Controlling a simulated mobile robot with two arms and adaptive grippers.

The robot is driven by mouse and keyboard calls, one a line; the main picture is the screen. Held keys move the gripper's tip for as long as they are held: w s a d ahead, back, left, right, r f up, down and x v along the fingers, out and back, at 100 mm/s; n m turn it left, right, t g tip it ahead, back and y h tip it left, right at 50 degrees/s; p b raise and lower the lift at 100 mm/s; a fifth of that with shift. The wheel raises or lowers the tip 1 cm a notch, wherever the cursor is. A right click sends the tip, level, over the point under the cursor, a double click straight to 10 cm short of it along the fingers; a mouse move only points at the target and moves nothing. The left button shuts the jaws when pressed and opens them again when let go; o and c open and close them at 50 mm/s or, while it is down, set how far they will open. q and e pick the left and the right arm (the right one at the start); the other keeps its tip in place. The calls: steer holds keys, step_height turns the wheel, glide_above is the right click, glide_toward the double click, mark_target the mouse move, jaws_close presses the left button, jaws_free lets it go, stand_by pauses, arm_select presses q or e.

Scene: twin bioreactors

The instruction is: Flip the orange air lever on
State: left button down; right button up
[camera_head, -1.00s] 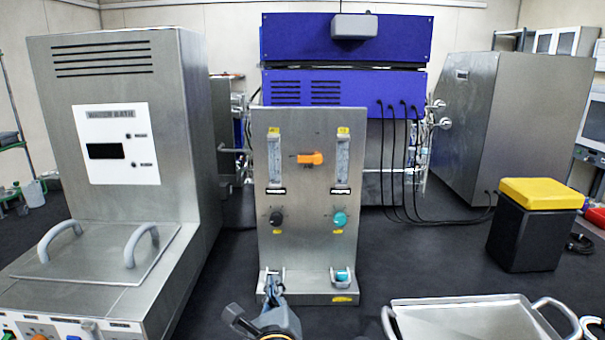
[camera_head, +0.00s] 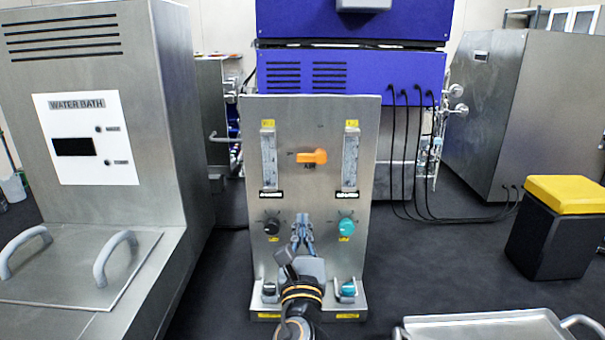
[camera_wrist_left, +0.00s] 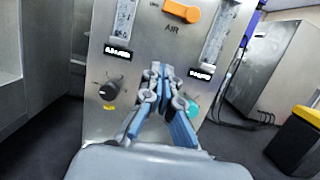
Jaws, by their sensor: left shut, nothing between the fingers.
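The orange air lever (camera_head: 312,157) sits near the top centre of the upright steel panel (camera_head: 312,110), between two flow tubes. It lies about horizontal, and it also shows at the top of the left wrist view (camera_wrist_left: 182,11) above the label AIR. My left gripper (camera_head: 302,218) is in front of the panel, below the lever and between the black knob (camera_head: 271,226) and the teal knob (camera_head: 346,226). Its fingers (camera_wrist_left: 161,70) are shut and empty, pointing up toward the panel, apart from the lever. My right gripper is not in view.
A water bath (camera_head: 85,200) with a handled lid stands on the left. A steel tray (camera_head: 480,326) lies at the front right. A black box with a yellow lid (camera_head: 565,195) stands at the right.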

mark_target(312, 157)
arm_select(q)
steer(key=p+x, duration=0.2)
steer(key=x, duration=0.7)
steer(key=shift+w+r, duration=0.15)
steer(key=shift+w, duration=0.25)
step_height(312, 157, up, 3)
steer(key=shift+w+r+p, duration=0.15)
steer(key=shift+p, duration=1)
steer(key=shift+r, duration=0.35)
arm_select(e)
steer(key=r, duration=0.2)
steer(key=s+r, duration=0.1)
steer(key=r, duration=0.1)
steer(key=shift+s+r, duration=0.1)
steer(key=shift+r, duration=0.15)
arm_select(q)
steer(key=shift+f, duration=0.1)
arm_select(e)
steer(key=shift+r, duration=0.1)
